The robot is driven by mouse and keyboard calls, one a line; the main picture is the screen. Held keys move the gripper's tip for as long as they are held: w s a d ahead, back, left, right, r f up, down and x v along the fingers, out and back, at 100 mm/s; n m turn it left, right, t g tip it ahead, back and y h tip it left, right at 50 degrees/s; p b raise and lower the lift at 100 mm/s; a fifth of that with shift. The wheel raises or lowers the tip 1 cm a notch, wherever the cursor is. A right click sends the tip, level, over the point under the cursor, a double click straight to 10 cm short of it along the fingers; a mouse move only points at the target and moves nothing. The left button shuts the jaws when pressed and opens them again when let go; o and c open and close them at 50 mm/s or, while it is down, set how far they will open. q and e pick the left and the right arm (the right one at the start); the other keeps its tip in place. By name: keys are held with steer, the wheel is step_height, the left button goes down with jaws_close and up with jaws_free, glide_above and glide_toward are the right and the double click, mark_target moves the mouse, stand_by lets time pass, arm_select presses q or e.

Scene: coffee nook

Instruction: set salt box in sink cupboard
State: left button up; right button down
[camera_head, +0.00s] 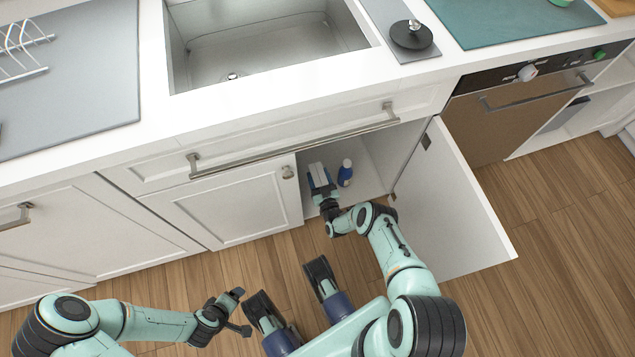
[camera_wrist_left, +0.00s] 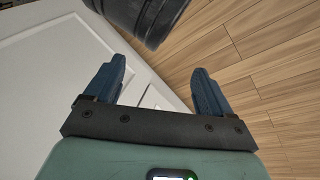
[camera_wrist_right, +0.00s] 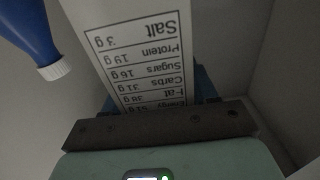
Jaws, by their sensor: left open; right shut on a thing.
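The sink cupboard (camera_head: 371,160) stands open below the sink, its right door (camera_head: 452,205) swung out. My right gripper (camera_head: 321,182) is inside the opening. In the right wrist view it is shut on the salt box (camera_wrist_right: 135,45), a white box with a printed nutrition table. The gripper hides part of the box, and I cannot tell whether the box touches the cupboard floor. My left gripper (camera_head: 240,312) is open and empty, low in front of the closed left door; its spread fingers show in the left wrist view (camera_wrist_left: 157,85).
A blue bottle with a white cap (camera_head: 345,173) stands in the cupboard just right of the held box; it also shows in the right wrist view (camera_wrist_right: 27,35). The closed left door (camera_head: 225,205) and the open door bound the opening.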

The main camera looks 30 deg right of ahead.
steer(key=shift+f+b, duration=0.35)
steer(key=shift+f, duration=0.5)
arm_select(q)
steer(key=f, duration=0.1)
steer(key=a+f+b, duration=0.1)
steer(key=f, duration=0.1)
steer(key=shift+s+a+f, duration=0.2)
steer(key=shift+f, duration=0.05)
arm_select(e)
step_height(320, 180, down, 2)
steer(key=shift+f, duration=0.15)
steer(key=shift+f+b, duration=0.15)
steer(key=shift+b, duration=0.2)
steer(key=shift+c, duration=1.6)
jaws_free()
arm_select(q)
steer(key=shift+s+f+g, duration=0.25)
steer(key=shift+s+g, duration=0.05)
